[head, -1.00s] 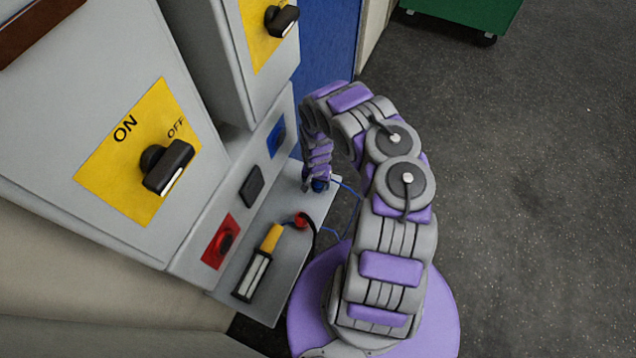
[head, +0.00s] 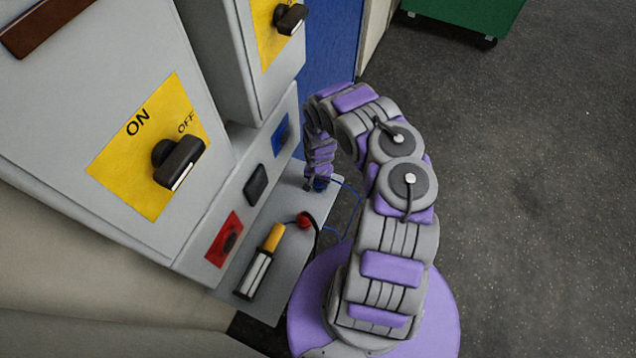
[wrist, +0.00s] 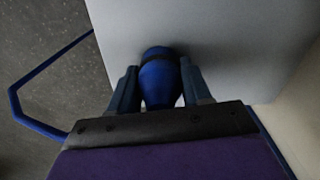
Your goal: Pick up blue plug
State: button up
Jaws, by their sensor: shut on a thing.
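The blue plug (wrist: 158,80) is between the two fingers of my gripper (wrist: 160,92) in the wrist view. The fingers are shut on it from both sides. In the head view the blue plug (head: 319,185) shows only as a small blue patch under my gripper (head: 318,180), at the far end of the grey shelf (head: 285,262). A blue cable (head: 347,187) runs from near the plug toward the right; it also shows at the left of the wrist view (wrist: 40,60). I cannot tell whether the plug touches the shelf.
Red (head: 224,239), black (head: 256,184) and blue (head: 280,135) sockets line the panel. Switch boxes with an ON/OFF knob (head: 179,163) rise at left. Floor at right is clear.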

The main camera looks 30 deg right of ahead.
jog(key=shift+d+r, duration=0.2)
jog(key=shift+r, duration=0.1)
notch_tip(320, 180, up, 9)
jog(key=p, duration=0.7)
jog(key=shift+a, duration=0.15)
jog(key=shift+r, duration=0.15)
jog(key=shift+d, duration=0.4)
jog(key=shift+a, duration=0.1)
